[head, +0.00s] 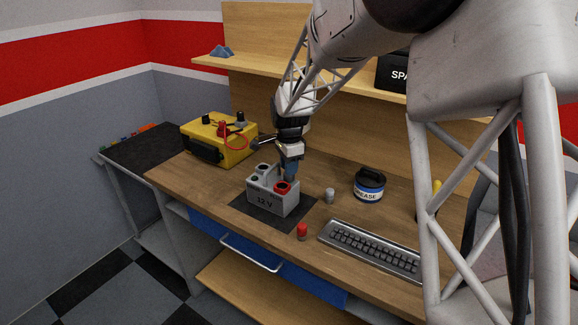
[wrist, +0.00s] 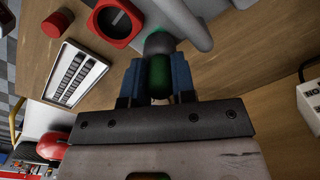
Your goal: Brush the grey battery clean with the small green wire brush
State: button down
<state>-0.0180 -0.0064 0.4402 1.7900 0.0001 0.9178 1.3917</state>
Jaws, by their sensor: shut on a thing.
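The grey battery (head: 266,203), marked 12 V, stands upright on a dark mat (head: 241,204) on the bench; part of it also shows at the top of the wrist view (wrist: 180,14). A red ring surrounds one of its posts (head: 284,187). My gripper (head: 290,172) is over the battery's back right, pointing down. In the wrist view its blue fingers (wrist: 156,70) are shut on the small green brush (wrist: 158,80). The brush's grey end (wrist: 159,43) is at the battery's top, with a little green beside it. I cannot tell whether they touch; the bristles are hidden.
A red cap (head: 302,231) and a grey cap (head: 330,195) stand right of the battery. A keyboard (head: 372,249) lies at the front right, a grease tub (head: 369,187) behind it. A yellow box (head: 215,140) with a red cable stands at the back left. The bench's front left is clear.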

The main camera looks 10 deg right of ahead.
jog(key=shift+w+d, duration=0.1)
jog(key=shift+w+d, duration=0.3)
jog(key=shift+d, duration=0.05)
jog(key=shift+s+a+f, duration=0.1)
jog(key=shift+a, duration=0.05)
dwell(0.3)
jog(key=shift+s+a+f, duration=0.1)
jog(key=shift+s+a, duration=0.25)
jog(key=shift+s, duration=0.05)
dwell(0.4)
jog(key=shift+d, duration=0.1)
jog(key=shift+w+d, duration=0.4)
jog(key=shift+w, duration=0.05)
